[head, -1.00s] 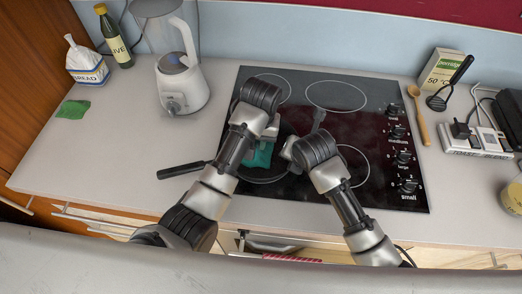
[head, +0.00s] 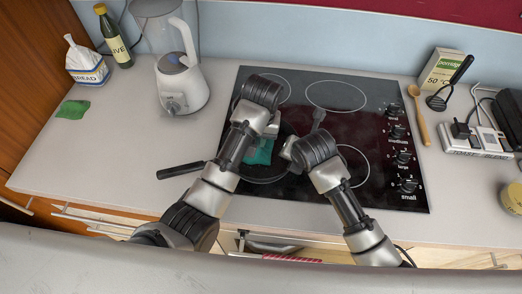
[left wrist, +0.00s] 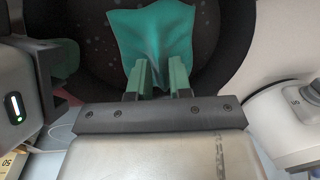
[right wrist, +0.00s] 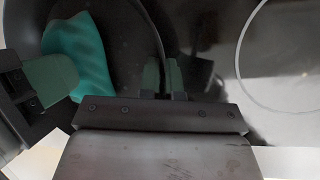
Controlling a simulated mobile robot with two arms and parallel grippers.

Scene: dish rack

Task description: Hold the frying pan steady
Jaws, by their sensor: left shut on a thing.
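The dark frying pan (head: 262,181) sits on the black hob, its handle (head: 180,171) pointing left over the counter. Much of it is hidden by my arms in the head view. My left gripper (left wrist: 158,78) is shut on a teal cloth (left wrist: 150,35), which lies against the inside of the pan (left wrist: 85,35). My right gripper (right wrist: 161,72) is at the pan's rim in the right wrist view. Its fingers stand close on both sides of the rim and look shut on it. The cloth (right wrist: 78,55) and a left gripper finger (right wrist: 48,80) show to its left.
The hob (head: 365,110) has knobs along its right side. A blender (head: 182,85) stands to its left. A wooden spoon (head: 418,115), a black ladle (head: 450,85) and a power strip (head: 475,140) lie at right. The left counter is mostly clear, with a green cloth (head: 73,109).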

